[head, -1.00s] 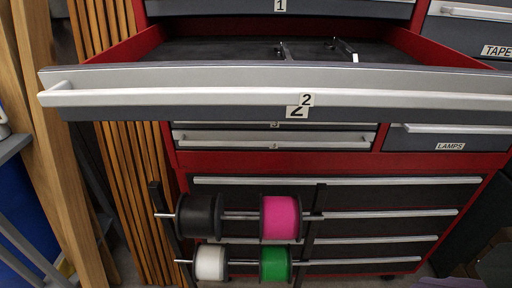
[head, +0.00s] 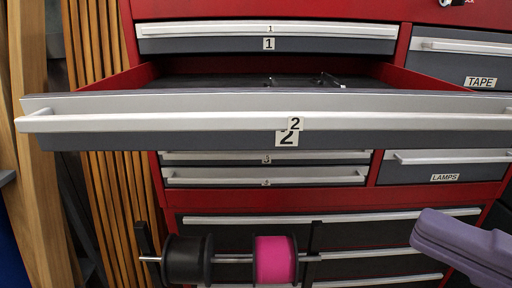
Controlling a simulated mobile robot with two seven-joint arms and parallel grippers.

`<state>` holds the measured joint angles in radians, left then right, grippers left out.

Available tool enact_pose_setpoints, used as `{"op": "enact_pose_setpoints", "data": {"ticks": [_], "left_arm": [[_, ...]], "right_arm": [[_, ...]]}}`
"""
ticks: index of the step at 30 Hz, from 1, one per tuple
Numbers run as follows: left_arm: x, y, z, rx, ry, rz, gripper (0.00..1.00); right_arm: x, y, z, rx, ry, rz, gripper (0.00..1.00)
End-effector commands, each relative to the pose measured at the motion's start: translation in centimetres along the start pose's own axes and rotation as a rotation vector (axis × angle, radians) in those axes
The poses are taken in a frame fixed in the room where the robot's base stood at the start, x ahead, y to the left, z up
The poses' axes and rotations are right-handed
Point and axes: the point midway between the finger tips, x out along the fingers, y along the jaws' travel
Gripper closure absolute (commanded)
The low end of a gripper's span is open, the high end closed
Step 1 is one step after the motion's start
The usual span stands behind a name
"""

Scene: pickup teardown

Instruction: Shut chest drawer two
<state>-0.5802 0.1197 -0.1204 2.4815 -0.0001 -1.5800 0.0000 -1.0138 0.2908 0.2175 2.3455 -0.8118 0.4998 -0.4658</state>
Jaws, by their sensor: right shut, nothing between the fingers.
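Drawer two (head: 200,122) of the red chest is pulled well out, with its grey front and long silver handle spanning most of the head view. Labels with a 2 sit at its middle. Its dark tray shows behind the front, with a few small dark items in it. My right gripper (head: 440,238), purple-grey, is at the lower right edge, partly cut off. It is shut and empty, below the right part of the drawer front and apart from it in the picture. My left gripper is not in view.
Drawer one (head: 340,45) above is shut, as are the TAPE drawer (head: 465,65) and LAMPS drawer (head: 450,165). A rack with a black spool (head: 188,260) and a pink spool (head: 275,260) stands in front of the lower drawers. Wooden planks (head: 35,200) lean at the left.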

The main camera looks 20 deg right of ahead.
Motion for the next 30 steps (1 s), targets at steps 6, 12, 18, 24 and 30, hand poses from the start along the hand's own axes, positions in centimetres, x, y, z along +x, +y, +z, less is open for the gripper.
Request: {"op": "enact_pose_setpoints", "data": {"ticks": [6,12,18,24,30], "left_arm": [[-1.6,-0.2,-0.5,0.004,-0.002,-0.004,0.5],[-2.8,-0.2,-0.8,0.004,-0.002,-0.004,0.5],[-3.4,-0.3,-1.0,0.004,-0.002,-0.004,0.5],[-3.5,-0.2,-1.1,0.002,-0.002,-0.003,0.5],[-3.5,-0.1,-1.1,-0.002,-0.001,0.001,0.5]], "right_arm": [[4.1,0.6,0.1,-0.002,0.001,0.006,1.0],[7.7,0.5,0.1,0.0,-0.001,0.004,1.0],[9.9,0.3,1.9,-0.003,-0.004,0.002,1.0],[10.8,0.1,2.8,0.0,-0.003,0.001,1.0],[10.9,0.0,2.9,0.002,-0.003,0.0,1.0]]}}
